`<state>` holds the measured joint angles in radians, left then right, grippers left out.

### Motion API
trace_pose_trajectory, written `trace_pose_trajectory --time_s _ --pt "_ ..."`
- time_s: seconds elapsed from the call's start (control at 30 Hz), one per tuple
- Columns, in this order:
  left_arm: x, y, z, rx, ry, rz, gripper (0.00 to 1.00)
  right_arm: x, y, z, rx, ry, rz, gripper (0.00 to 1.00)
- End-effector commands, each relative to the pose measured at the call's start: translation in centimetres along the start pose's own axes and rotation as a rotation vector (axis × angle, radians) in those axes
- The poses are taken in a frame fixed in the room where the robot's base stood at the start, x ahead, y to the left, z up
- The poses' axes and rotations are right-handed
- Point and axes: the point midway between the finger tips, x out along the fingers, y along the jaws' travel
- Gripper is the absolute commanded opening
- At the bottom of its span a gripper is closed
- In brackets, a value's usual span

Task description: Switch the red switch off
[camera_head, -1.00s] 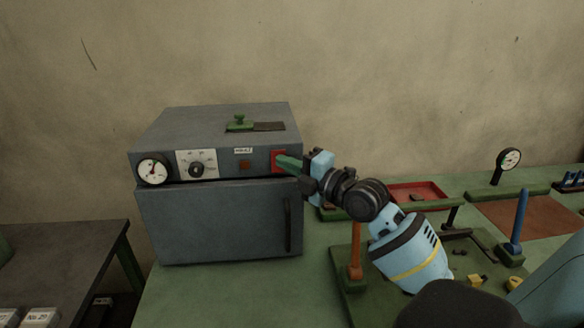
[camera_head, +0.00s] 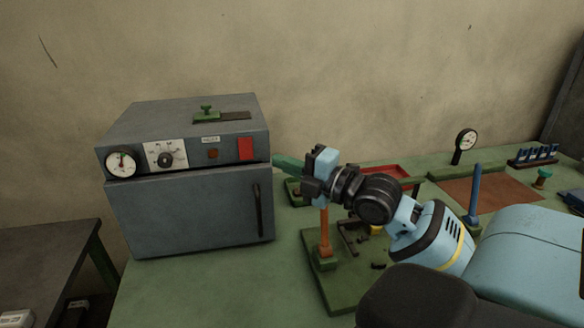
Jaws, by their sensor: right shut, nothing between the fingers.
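The red switch (camera_head: 246,148) is a red rectangle at the right end of the grey oven's (camera_head: 190,215) upper front panel. It is fully in view, but I cannot tell its position from here. My right gripper (camera_head: 278,160) has green fingers, shut and empty, pointing left. Its tips are just right of the oven's front corner, apart from the switch in the picture. My left gripper is not in view.
The oven panel also has a gauge (camera_head: 121,163), a dial (camera_head: 165,158) and a small brown lamp (camera_head: 213,154). A dark door handle (camera_head: 257,210) is below. An orange post (camera_head: 325,232) stands on a green base under my right wrist. A red tray (camera_head: 385,172) lies behind.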

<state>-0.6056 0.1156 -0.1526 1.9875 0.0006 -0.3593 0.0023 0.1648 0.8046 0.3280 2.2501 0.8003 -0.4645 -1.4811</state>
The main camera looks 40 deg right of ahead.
Motion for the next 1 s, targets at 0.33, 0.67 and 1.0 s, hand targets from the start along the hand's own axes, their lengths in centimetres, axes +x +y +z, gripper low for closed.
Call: trace_pose_trajectory --time_s 0.33,0.67,1.0 --pt "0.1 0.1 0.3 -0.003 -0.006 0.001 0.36 -1.9 0.2 0.0 0.0 0.0 -0.001 0.0" --pt "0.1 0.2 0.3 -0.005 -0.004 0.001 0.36 -2.0 0.3 0.0 0.0 0.0 0.0 0.0" --pt "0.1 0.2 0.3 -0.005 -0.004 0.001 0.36 -2.0 0.3 0.0 0.0 -0.001 0.0 0.0"
